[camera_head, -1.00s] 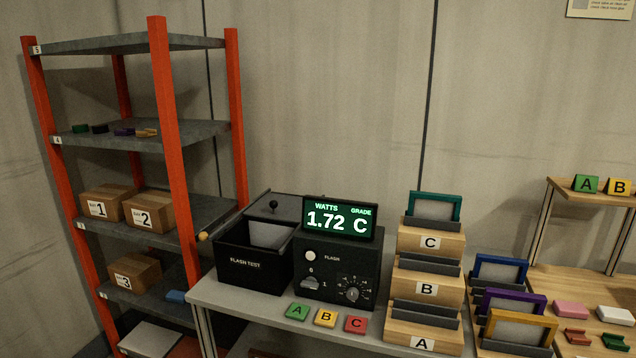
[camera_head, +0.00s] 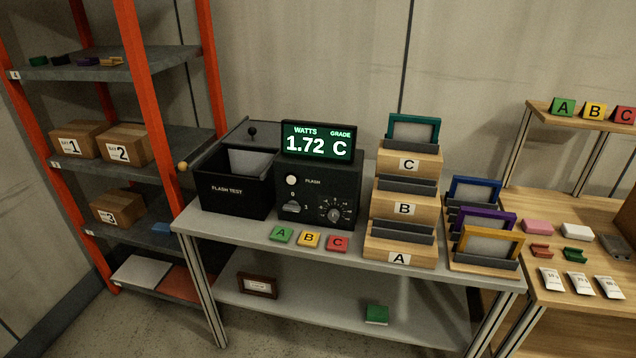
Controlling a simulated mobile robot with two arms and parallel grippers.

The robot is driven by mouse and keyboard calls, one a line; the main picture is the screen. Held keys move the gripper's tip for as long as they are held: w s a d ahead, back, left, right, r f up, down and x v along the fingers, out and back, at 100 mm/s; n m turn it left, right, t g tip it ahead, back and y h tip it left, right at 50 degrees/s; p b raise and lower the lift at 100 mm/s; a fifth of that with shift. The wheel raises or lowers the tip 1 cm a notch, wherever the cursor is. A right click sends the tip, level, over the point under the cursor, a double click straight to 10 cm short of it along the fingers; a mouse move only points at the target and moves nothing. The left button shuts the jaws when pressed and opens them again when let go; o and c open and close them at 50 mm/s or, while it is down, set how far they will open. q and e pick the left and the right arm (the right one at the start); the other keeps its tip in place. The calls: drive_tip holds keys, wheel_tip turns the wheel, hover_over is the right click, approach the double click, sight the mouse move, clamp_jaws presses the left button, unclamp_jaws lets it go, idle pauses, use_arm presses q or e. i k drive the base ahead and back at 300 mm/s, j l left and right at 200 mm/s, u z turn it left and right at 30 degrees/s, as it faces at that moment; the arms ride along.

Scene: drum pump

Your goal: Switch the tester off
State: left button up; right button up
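The tester is a black unit (camera_head: 350,184) on the grey table. Its lit green display (camera_head: 318,142) reads WATTS 1.72, GRADE C. On its front are a white FLASH button (camera_head: 291,180), a switch (camera_head: 291,207) marked 0 and 1, and a round dial (camera_head: 334,215). The switch is too small to tell its position surely; it seems to lean toward the left. The open black FLASH TEST box (camera_head: 236,197) stands left of it with a grey panel inside. Neither of my grippers is in view.
Green, yellow and red A, B, C tags (camera_head: 309,239) lie at the table's (camera_head: 228,231) front edge. A stepped wooden rack (camera_head: 404,210) stands close right of the tester. Orange shelving (camera_head: 143,110) with boxes is at left, a wooden table (camera_head: 585,212) at right.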

sight(292, 205)
drive_tip(key=i+l, duration=0.15)
drive_tip(key=i, duration=0.4)
drive_tip(key=i+l, duration=0.15)
drive_tip(key=i, duration=0.45)
drive_tip(key=i+l+u, duration=0.1)
drive_tip(key=i, duration=0.45)
